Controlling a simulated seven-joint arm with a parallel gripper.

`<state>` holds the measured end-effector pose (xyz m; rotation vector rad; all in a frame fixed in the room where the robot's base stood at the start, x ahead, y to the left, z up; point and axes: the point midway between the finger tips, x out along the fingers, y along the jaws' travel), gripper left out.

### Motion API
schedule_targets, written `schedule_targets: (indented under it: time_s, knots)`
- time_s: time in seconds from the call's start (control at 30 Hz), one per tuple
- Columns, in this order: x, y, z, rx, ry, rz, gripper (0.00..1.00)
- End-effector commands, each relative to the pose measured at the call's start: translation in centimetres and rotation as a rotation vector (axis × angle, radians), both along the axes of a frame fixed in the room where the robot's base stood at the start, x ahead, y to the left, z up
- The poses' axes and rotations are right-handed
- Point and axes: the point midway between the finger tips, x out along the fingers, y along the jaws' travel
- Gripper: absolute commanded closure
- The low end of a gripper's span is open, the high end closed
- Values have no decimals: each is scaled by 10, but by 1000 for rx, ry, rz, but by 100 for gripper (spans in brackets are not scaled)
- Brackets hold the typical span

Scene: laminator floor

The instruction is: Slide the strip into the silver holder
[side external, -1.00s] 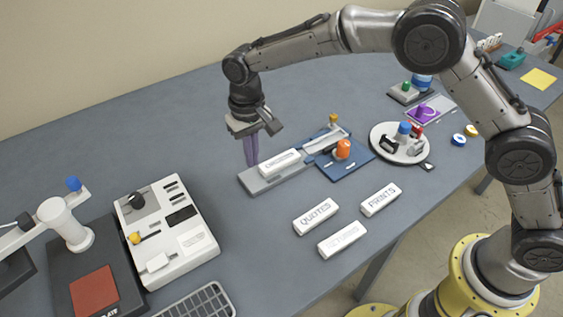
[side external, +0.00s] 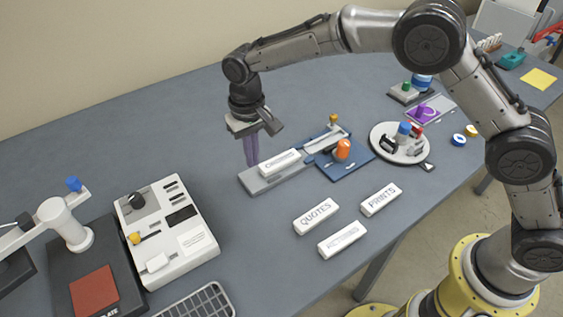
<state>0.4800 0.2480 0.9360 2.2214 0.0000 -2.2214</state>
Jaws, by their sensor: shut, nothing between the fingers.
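A white lettered strip (side external: 281,162) lies on the long grey silver holder (side external: 262,182), on the middle of its length; its lettering is too small to read surely. I cannot tell how far it sits in the holder. My gripper (side external: 252,164) points down at the left part of the holder, just left of the strip's near end. Its purple fingers are shut with nothing between them. Whether the fingertips touch the strip or holder is unclear.
Three white strips, PRINTS (side external: 381,199), QUOTES (side external: 316,216) and another (side external: 342,240), lie in front. A blue plate with an orange knob (side external: 342,150) adjoins the holder. A white machine (side external: 166,230) stands left; a round white tray (side external: 388,128) stands right.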

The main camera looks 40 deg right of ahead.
Motion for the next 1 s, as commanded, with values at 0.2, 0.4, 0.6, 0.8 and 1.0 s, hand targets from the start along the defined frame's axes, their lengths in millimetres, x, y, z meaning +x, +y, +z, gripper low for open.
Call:
schedule_targets:
  time_s: [0.2, 0.4, 0.6, 0.8, 1.0]
  knots:
    - [0, 0, 0, 0, 0, 0, 100]
    - [0, 0, 0, 0, 0, 0, 100]
    - [0, 0, -1, 0, 0, 0, 100]
    - [0, 0, -6, 0, 0, 0, 100]
    - [0, 0, -10, -1, 1, 0, 100]
